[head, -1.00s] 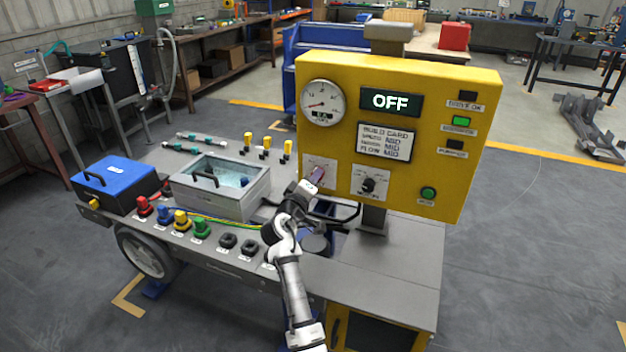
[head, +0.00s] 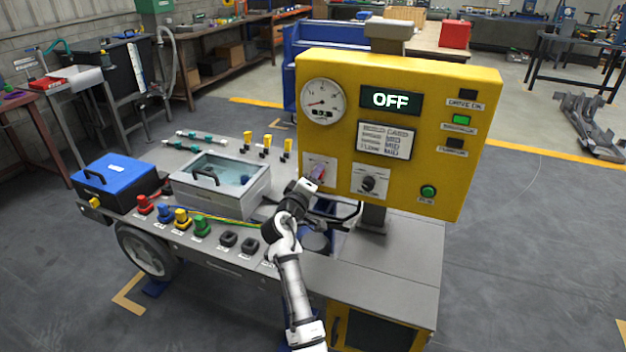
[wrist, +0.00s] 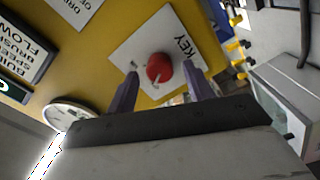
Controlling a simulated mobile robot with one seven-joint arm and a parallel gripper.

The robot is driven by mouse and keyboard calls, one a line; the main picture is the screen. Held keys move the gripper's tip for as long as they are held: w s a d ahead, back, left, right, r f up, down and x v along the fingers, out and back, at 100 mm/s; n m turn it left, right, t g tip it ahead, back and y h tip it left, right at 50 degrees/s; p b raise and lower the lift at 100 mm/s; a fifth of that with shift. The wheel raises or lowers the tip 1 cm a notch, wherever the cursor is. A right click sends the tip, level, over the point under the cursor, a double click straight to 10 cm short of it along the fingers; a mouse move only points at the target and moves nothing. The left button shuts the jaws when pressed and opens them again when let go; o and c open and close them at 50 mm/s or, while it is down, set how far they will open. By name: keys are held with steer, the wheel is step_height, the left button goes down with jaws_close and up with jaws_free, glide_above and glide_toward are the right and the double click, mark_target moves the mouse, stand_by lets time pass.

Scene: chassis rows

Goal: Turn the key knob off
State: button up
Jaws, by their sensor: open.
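The key knob (wrist: 159,67) is red and round with a pale pointer, on a white plate marked KEY (wrist: 179,44) in the wrist view. In the head view the plate (head: 330,166) sits at the lower left of the yellow panel (head: 455,150), and my gripper hides most of the knob. My gripper (wrist: 160,82) is open, its two purple fingers on either side of the knob and apart from it as far as I can tell. It also shows in front of the plate in the head view (head: 318,172). The panel display (head: 391,100) reads OFF.
A second, black knob (head: 368,183) is just right of the key plate. A round gauge (head: 323,101) is above it. A grey glass-topped box (head: 225,209) and coloured plugs (head: 181,219) stand on the cart to the left.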

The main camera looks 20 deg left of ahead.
steer(key=s+b, duration=0.3)
steer(key=s, duration=1.1)
steer(key=shift+a+b, duration=0.2)
steer(key=shift+b, duration=0.1)
steer(key=shift+a+r, duration=0.1)
